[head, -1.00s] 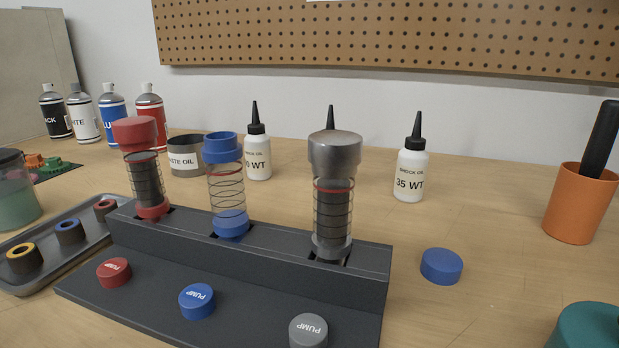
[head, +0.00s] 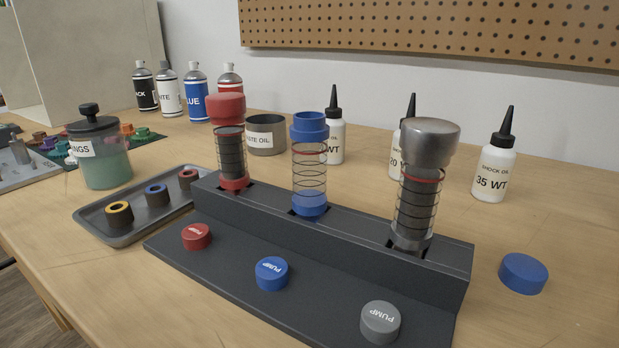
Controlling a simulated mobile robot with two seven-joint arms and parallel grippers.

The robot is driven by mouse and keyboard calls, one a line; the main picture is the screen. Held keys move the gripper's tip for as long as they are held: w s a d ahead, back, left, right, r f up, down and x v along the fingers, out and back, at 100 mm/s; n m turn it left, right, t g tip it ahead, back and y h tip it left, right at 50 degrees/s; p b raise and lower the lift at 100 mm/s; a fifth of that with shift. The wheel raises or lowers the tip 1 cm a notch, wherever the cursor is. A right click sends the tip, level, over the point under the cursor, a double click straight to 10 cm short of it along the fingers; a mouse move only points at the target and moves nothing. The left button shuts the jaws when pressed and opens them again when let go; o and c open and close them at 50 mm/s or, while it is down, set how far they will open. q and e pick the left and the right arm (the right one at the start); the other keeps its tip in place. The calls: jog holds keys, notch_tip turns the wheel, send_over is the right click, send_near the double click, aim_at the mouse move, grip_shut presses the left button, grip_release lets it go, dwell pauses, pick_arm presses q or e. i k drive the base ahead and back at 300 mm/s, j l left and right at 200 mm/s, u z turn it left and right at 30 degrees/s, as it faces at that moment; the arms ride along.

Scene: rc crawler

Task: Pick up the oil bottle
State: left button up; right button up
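Several white shock oil bottles with black pointed caps stand upright at the back of the bench. The 35 WT bottle (head: 494,172) is at the right, fully in view. The 20 WT bottle (head: 397,160) is partly hidden behind the grey shock. Another bottle (head: 335,140), its label ending in WT, is partly hidden behind the blue-capped shock. Neither of my grippers is in view.
A dark stand (head: 335,238) holds red, blue and grey shocks, with three PUMP buttons in front. A tray (head: 130,238) with rings, a jar (head: 104,165), a waste oil cup (head: 267,138) and spray cans (head: 197,98) are left. A blue cap (head: 523,272) lies right. Bench right of the bottles is clear.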

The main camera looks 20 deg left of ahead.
aim_at(496, 164)
jog(key=k+j+u, duration=0.2)
jog(key=j, duration=0.35)
jog(key=j+u, duration=0.15)
jog(key=j, duration=0.4)
jog(key=k+j+u, duration=0.2)
jog(key=j, duration=0.4)
